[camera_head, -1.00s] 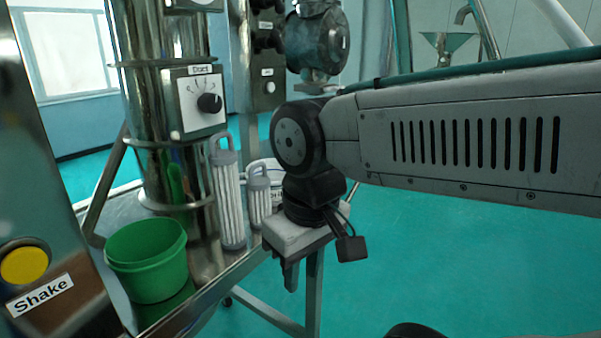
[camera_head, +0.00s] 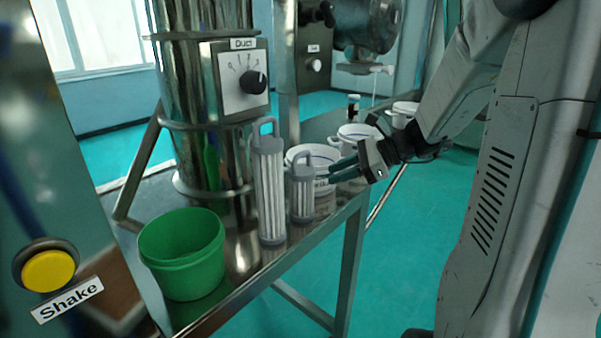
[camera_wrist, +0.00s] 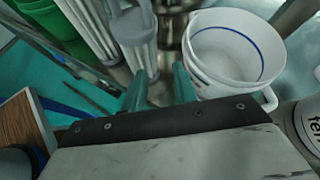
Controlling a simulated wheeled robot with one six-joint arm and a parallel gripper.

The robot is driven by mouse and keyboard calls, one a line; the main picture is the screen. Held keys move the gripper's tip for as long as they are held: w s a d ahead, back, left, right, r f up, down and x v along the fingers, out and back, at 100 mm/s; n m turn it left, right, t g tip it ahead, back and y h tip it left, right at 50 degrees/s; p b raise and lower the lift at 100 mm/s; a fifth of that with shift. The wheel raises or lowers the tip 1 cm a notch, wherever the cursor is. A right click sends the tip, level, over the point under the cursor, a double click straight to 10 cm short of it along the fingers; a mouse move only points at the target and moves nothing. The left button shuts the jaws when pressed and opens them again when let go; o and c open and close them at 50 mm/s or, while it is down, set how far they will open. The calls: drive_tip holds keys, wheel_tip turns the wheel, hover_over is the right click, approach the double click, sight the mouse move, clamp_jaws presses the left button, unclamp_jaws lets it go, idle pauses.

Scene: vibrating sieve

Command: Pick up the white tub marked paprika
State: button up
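No paprika label is readable in either view. In the head view, one white tub (camera_head: 323,183) stands partly behind the small grey filter, a second (camera_head: 358,132) stands behind my gripper, and a third (camera_head: 405,107) is farther back. My gripper (camera_head: 336,173) is in front of the first two tubs, its fingers pointing left, apart and empty. In the wrist view, the fingers (camera_wrist: 160,73) are spread, with a white tub (camera_wrist: 232,90) with a blue line inside close to the right. Another tub (camera_wrist: 312,128), its label partly reading "fen", is cut off at the right edge.
A tall grey filter (camera_head: 270,195) and a small one (camera_head: 302,195) stand left of my gripper, close by. A green bucket (camera_head: 182,265) is farther left on the metal table (camera_head: 255,285). A steel column (camera_head: 205,100) rises behind. Open floor lies to the right.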

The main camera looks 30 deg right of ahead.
drive_tip(key=w+a+m, duration=0.1)
drive_tip(key=w, duration=0.1)
drive_tip(key=w+f+m+t, duration=0.1)
drive_tip(key=w, duration=0.2)
drive_tip(key=w+a+m+t, duration=0.1)
drive_tip(key=w, duration=0.2)
drive_tip(key=shift+w+a+f+m, duration=0.15)
drive_tip(key=shift+a+m, duration=0.15)
drive_tip(key=shift+a, duration=0.05)
drive_tip(key=shift+c, duration=0.3)
clamp_jaws()
